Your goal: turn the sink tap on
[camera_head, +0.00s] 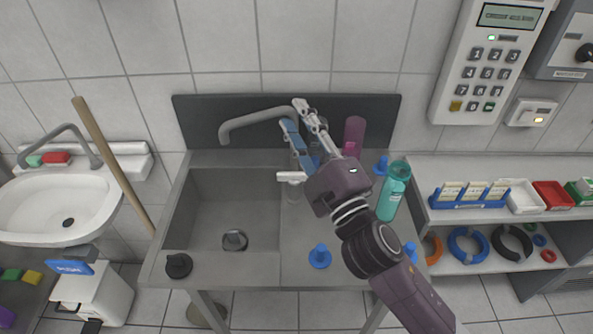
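The grey sink tap (256,118) rises behind the dark grey sink (230,200), and its curved spout reaches left over the basin. Its base and any handle are hidden or unclear behind my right gripper. My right gripper (292,141) comes in from the lower right, just right of the basin. Its fingers look spread, one tip high beside the tap's pipe and the other lower over the counter. A blue item (294,136) shows between them; I cannot tell whether it is touched or part of the tap. My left gripper is out of view. No running water shows.
A teal bottle (392,192), a purple bottle (355,132) and blue knobs (319,257) stand on the counter around my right arm. A black knob (178,265) sits front left. A wooden stick (112,165) leans beside a white washbasin (50,207) with its own tap.

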